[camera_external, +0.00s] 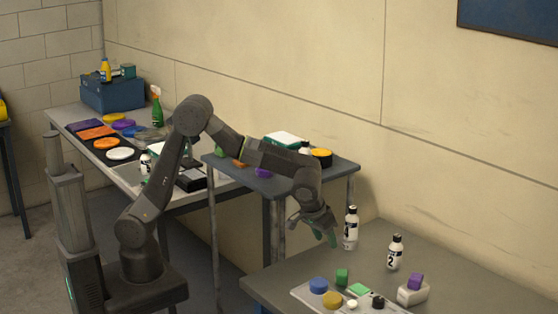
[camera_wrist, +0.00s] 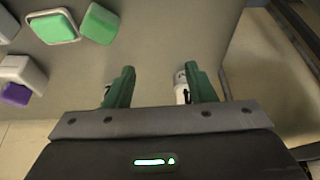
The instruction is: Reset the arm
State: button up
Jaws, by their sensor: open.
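My gripper (camera_external: 326,238) hangs at the end of my bent arm above the left part of the near grey table (camera_external: 300,262). Its green fingers are apart in the wrist view (camera_wrist: 159,72), with nothing held between them. A white bottle with a black cap and a "1" (camera_external: 350,232) stands upright just right of the gripper in the external view. A second bottle marked "2" (camera_external: 393,255) stands further right. In the wrist view, white bottle parts (camera_wrist: 181,90) show beside the fingers, partly hidden by them.
A purple block (camera_external: 415,281) sits on a white block. Behind my arm, a smaller table (camera_external: 340,168) and a long bench (camera_external: 75,112) hold more items.

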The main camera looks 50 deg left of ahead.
aim_at(327, 269)
notch_tip(327, 269, down, 9)
jog(key=shift+r+p, duration=0.1)
jog(key=shift+p, duration=0.4)
jog(key=shift+s+r, duration=0.1)
jog(key=shift+r, duration=0.1)
dwell(0.8)
